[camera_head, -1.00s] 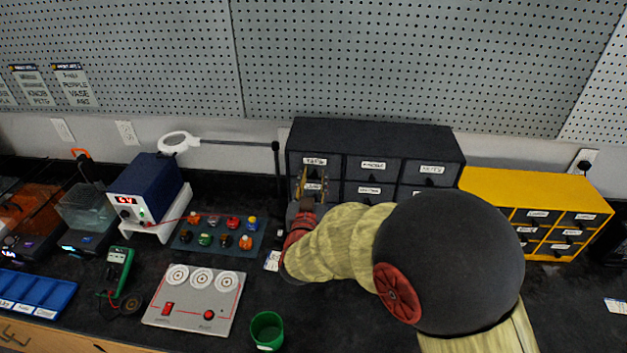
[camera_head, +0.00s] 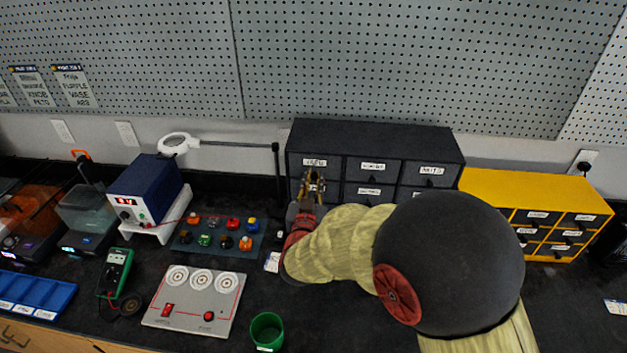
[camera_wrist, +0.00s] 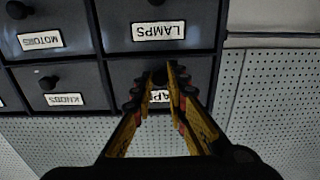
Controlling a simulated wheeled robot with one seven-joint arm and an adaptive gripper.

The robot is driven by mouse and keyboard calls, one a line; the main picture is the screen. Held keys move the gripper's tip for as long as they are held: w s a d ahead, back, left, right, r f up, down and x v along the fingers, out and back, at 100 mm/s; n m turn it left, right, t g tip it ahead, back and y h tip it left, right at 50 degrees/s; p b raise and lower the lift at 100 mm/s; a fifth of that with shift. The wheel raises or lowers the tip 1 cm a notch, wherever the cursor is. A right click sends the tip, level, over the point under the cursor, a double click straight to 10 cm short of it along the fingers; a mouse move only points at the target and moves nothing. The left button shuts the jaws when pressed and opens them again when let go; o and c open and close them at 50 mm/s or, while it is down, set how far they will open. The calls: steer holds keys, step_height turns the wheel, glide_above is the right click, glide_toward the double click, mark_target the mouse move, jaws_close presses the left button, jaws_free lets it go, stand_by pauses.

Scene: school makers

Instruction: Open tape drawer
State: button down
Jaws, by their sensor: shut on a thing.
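The dark grey drawer cabinet (camera_head: 375,135) stands against the wall. Its top-left drawer, the tape drawer (camera_head: 296,161), has a white label and sits flush with its neighbours. My gripper (camera_head: 313,176) is in front of this drawer, just below the label. In the wrist view, which shows the cabinet upside down, my gripper (camera_wrist: 168,76) is shut on the tape drawer's dark knob (camera_wrist: 160,75). The fingers partly cover the tape label (camera_wrist: 160,96).
Other drawers, labelled lamps (camera_wrist: 154,32), motors (camera_wrist: 40,39) and knobs (camera_wrist: 63,100), surround it. A yellow drawer cabinet (camera_head: 490,182) stands to the right. A panel with coloured knobs (camera_head: 183,240) lies left of my arm. A green cup (camera_head: 267,330) stands in front.

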stand_by(0.4)
steer(key=s+a+p, duration=0.1)
steer(key=s+a, duration=0.1)
steer(key=s, duration=1)
steer(key=shift+a, duration=0.2)
steer(key=c, duration=1.9)
jaws_free()
steer(key=shift+o, duration=0.7)
steer(key=shift+s, duration=0.1)
steer(key=s+a, duration=0.2)
steer(key=s, duration=0.9)
steer(key=shift+s+a, duration=0.15)
steer(key=shift+s, duration=0.15)
